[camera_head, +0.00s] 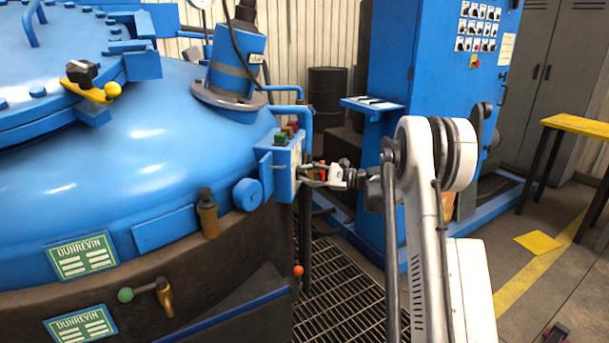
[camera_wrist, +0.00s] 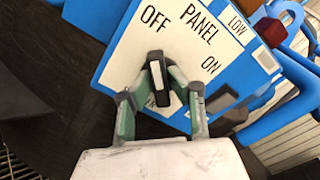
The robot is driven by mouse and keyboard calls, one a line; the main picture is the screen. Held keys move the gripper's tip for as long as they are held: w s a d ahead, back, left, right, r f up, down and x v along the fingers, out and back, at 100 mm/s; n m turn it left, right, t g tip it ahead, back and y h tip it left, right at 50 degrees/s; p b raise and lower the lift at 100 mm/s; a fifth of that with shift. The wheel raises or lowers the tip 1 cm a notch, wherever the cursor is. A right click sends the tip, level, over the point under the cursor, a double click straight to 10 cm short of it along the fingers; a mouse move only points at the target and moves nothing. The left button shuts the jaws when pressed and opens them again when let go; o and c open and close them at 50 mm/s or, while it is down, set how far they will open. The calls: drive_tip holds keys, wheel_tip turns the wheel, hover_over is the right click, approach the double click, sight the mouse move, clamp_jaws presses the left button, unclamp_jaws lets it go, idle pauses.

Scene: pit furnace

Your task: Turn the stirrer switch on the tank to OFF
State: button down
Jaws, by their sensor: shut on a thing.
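The blue tank (camera_head: 130,150) fills the left of the head view. Its switch box (camera_head: 284,168) is on the tank's right side. In the wrist view the white panel face (camera_wrist: 128,62) carries the words OFF, ON, PANEL and LOW. The black switch knob (camera_wrist: 157,80) has a pale stripe. Its long axis is nearly upright in the picture, with its upper end towards the word OFF. My gripper (camera_wrist: 161,78) is shut on the knob, one finger on each side. In the head view my gripper (camera_head: 318,174) reaches the box from the right and hides the switch.
Green and red buttons (camera_head: 287,131) sit on top of the switch box. Blue pipes (camera_head: 305,112) rise beside it. A blue control cabinet (camera_head: 425,70) stands behind my arm. A yellow-topped table (camera_head: 577,125) is at the right. Floor grating (camera_head: 345,300) lies below.

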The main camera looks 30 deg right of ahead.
drive_tip(key=c, duration=1.7)
unclamp_jaws()
drive_tip(key=shift+s+d, duration=0.1)
drive_tip(key=v, duration=1.2)
